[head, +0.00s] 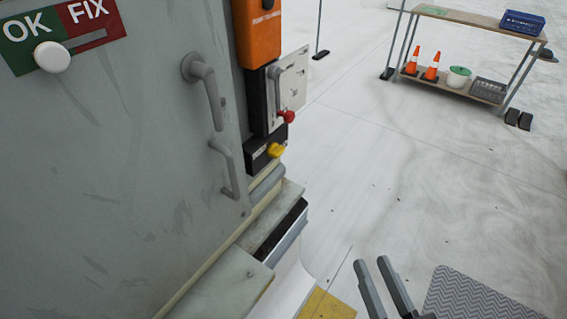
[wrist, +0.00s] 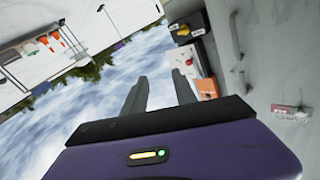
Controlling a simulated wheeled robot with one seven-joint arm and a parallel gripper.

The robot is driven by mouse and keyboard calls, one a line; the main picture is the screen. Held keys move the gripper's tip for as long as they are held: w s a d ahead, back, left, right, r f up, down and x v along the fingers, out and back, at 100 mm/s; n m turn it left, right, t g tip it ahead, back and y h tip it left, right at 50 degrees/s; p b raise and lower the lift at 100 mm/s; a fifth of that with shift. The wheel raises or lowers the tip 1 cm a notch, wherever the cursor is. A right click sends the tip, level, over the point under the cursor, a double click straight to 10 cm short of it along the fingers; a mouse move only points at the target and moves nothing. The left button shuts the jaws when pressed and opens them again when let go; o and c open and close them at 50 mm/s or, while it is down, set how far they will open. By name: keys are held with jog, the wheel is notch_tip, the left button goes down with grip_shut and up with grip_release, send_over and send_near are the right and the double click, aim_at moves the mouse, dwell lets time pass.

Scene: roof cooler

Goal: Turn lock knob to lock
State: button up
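A yellow knob (head: 276,150) sits on a black box on the side of the grey cabinet, low in the stack of controls. It also shows in the wrist view (wrist: 183,31). A red knob (head: 287,116) is above it on a light panel with a lever slot. No lettering that names the lock knob is readable. My gripper (head: 372,263) is at the bottom of the head view, to the right of and below the yellow knob, well apart from it. Its two fingers (wrist: 160,78) are spread with nothing between them.
The grey cabinet door (head: 120,170) has two grey handles and an OK/FIX sign (head: 65,35) with a round white knob. A ledge (head: 240,275) juts out below. A trolley (head: 470,18) with cones stands far back right. The floor between is clear.

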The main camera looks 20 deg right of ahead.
jog(key=w+d+m+t+b, duration=0.15)
jog(key=w+m, duration=0.35)
jog(key=w, duration=0.8)
jog(key=m+g+y+b, duration=0.2)
jog(key=m+y, duration=0.4)
jog(key=y, duration=0.1)
send_near(281, 155)
jog(key=shift+h, duration=0.4)
jog(key=shift+a+p+x, duration=0.15)
jog(key=shift+p+x, duration=0.1)
jog(key=shift+x, duration=1.9)
jog(key=shift+a+p+x, duration=0.1)
jog(key=shift+p+x, duration=0.1)
jog(key=shift+x, duration=2)
jog(key=shift+r, duration=0.2)
jog(key=shift+s, duration=0.1)
grip_shut()
